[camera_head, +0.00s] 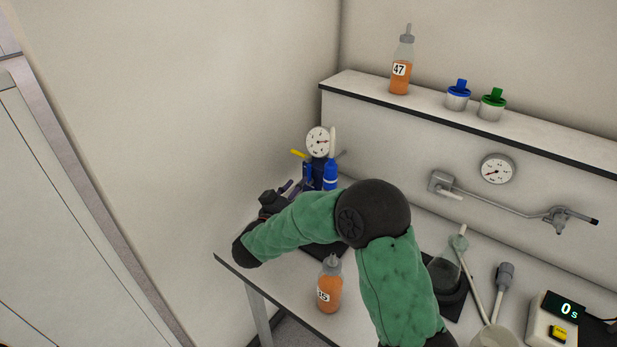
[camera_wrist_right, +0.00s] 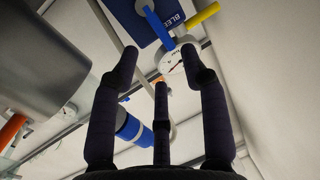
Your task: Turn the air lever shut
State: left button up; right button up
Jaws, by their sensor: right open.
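A yellow lever (camera_head: 298,153) sticks out to the left of a white round gauge (camera_head: 318,141) on a blue unit at the back left of the bench. In the right wrist view the yellow lever (camera_wrist_right: 203,17) and a blue lever (camera_wrist_right: 158,26) meet near the gauge (camera_wrist_right: 178,63), beside a blue plate (camera_wrist_right: 145,12) marked "BLEE…". No label shows which is the air lever. My right gripper (camera_head: 287,187) is open and empty, in front of this unit. In the wrist view its fingers (camera_wrist_right: 160,66) point toward the gauge and appear clear of both levers. My left gripper is out of view.
A blue cylinder (camera_head: 330,174) stands beside the gauge. An orange bottle marked 15 (camera_head: 329,290) stands near the front edge, close to my right arm. A flask (camera_head: 446,270) is to the right. Bottle 47 (camera_head: 401,70) stands on the shelf (camera_head: 352,84).

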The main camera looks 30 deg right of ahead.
aim_at(310, 173)
jog(key=b+x, duration=0.1)
jog(key=x, duration=0.5)
jog(key=shift+w+d+b, duration=0.25)
jog(key=shift+d+b, duration=0.05)
grip_shut()
